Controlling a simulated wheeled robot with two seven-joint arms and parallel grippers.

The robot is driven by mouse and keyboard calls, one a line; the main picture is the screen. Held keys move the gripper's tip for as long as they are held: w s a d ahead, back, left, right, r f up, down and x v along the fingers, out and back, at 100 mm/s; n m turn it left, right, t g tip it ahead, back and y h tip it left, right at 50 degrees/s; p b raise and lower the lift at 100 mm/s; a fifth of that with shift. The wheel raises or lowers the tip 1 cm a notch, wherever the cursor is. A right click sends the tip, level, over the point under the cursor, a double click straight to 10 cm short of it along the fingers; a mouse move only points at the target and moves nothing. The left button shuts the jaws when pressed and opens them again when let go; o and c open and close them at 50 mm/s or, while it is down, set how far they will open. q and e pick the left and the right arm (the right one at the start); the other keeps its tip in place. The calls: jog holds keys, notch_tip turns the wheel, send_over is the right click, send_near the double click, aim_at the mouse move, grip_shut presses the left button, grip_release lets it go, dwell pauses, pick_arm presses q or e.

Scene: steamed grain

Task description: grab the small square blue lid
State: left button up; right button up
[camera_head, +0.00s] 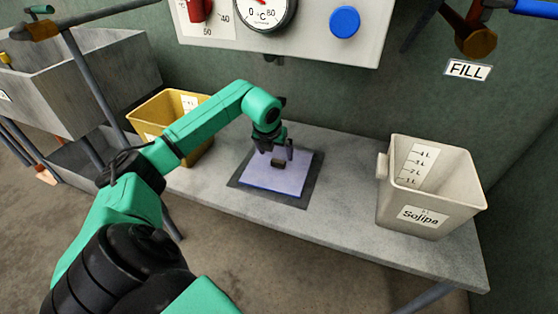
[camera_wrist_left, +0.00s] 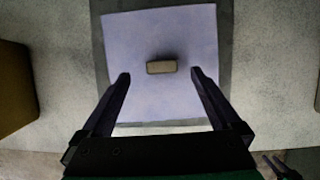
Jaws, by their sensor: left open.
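The square lid (camera_head: 289,183) is pale blue-violet and lies flat on a dark square patch of the grey table. A small brown block-like handle (camera_head: 278,163) stands at its middle. The lid (camera_wrist_left: 190,35) and its handle (camera_wrist_left: 161,67) also show in the left wrist view. My left gripper (camera_head: 275,153) is above the lid, close to the handle. In the left wrist view its open fingers (camera_wrist_left: 160,76) stand to either side of the handle with gaps on both sides, holding nothing. My right gripper is not in view.
A yellow container (camera_head: 165,110) stands left of the lid. A white measuring container (camera_head: 435,190) labelled "Sojipa" stands at the right. A panel with a gauge and blue button (camera_head: 344,22) hangs above the back. The table (camera_head: 345,190) is clear between lid and white container.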

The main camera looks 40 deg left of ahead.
aim_at(278, 161)
pick_arm(q)
jog(key=x, duration=0.4)
jog(key=shift+d+f, duration=0.1)
jog(key=shift+f, duration=0.35)
jog(key=shift+r, duration=0.15)
jog(key=shift+c, duration=1.2)
grip_shut()
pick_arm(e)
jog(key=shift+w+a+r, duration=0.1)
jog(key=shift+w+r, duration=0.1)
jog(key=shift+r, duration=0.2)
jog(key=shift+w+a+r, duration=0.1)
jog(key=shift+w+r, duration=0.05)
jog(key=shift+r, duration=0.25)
